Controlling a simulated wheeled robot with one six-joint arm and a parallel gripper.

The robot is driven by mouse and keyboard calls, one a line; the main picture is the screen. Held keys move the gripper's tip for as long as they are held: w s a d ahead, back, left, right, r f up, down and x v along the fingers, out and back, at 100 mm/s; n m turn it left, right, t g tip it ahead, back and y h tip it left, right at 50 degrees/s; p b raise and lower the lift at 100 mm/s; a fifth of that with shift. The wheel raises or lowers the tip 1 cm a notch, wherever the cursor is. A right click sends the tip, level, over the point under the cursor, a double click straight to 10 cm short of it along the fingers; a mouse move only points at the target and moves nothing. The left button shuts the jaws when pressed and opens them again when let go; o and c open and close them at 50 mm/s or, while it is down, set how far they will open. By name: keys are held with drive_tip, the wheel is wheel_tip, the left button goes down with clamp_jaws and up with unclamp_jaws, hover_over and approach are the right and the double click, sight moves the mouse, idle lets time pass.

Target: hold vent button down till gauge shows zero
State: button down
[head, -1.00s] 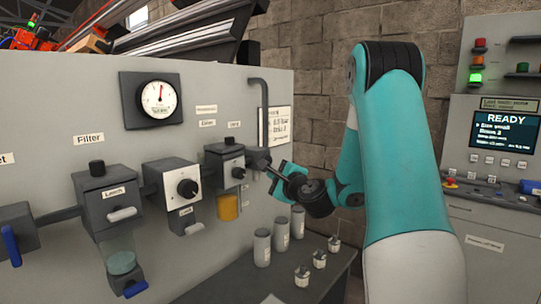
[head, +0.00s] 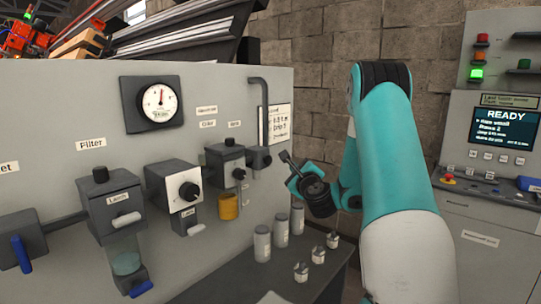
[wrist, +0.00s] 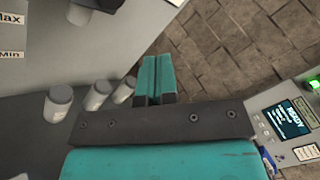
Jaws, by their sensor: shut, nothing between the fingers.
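The round white gauge (head: 158,103) is on the upper panel, with its red needle pointing about straight up, not clearly at zero. A small dark block (head: 258,158) sits at the lower end of the bent pipe; I cannot tell whether it carries the vent button. My gripper (head: 287,158) is to the right of this block, apart from it and in front of the wall. In the wrist view its teal fingers (wrist: 158,75) are shut together with nothing between them. No button shows at the fingertips there.
The grey panel (head: 50,110) carries the filter unit (head: 112,212), a knob unit (head: 174,188) and an amber cup (head: 228,207). Grey canisters (head: 262,243) and small jars (head: 301,271) stand on the dark shelf below. A console (head: 490,205) reading READY is at right.

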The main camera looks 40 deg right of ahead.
sight(268, 160)
drive_tip(key=w+p, duration=0.6)
drive_tip(key=p, duration=0.1)
drive_tip(key=shift+a, duration=0.25)
drive_tip(key=shift+w+r+p, duration=0.1)
drive_tip(key=shift+w+p, duration=0.05)
drive_tip(key=shift+p, duration=0.25)
idle(1.6)
drive_tip(key=shift+w+p, duration=0.25)
drive_tip(key=shift+p, duration=0.2)
drive_tip(key=shift+w+a+p, duration=0.1)
drive_tip(key=shift+w+p, duration=0.5)
drive_tip(key=shift+p, duration=0.65)
idle(3.3)
